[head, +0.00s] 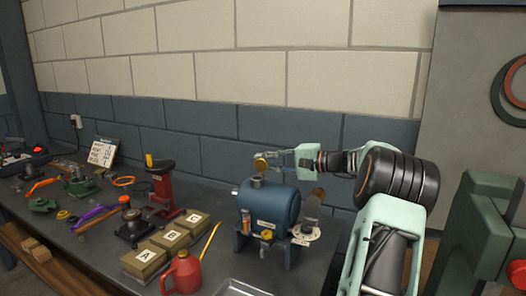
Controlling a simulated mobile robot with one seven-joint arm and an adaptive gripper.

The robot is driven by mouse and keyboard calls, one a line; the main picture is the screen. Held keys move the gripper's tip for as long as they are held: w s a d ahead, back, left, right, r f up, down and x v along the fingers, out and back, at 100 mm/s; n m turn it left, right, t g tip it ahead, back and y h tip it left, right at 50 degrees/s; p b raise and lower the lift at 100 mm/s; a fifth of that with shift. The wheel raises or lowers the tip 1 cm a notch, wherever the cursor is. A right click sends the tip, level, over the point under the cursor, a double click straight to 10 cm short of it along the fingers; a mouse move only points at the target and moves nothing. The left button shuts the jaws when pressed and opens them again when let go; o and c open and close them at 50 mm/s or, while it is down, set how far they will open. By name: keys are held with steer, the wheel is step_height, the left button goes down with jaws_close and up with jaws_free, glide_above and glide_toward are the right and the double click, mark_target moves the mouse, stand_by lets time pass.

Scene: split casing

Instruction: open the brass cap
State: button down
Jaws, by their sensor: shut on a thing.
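The brass cap (261,164) is a small gold disc above the blue casing (273,205), near the top of its short grey neck (257,182). My gripper (272,158) reaches in from the right and is shut on the cap. The cap looks raised a little above the neck, with a small gap between them. The fingertips are small here, so the exact grip on the cap is hard to make out. The casing stands upright on the dark bench.
A tray (240,289) is in front. A red stand (163,190) is farther left. A block wall stands behind.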

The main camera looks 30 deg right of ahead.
steer(key=shift+w+d+f+m+p, duration=0.1)
steer(key=shift+d+f+m+p, duration=0.1)
steer(key=shift+m+p, duration=0.45)
steer(key=shift+w+d+f+m+p, duration=0.1)
steer(key=shift+d+f+m+p, duration=0.05)
steer(key=shift+m+p, duration=0.5)
steer(key=c, duration=1.9)
jaws_free()
steer(key=shift+s, duration=0.1)
steer(key=v, duration=1.2)
steer(key=shift+d, duration=0.15)
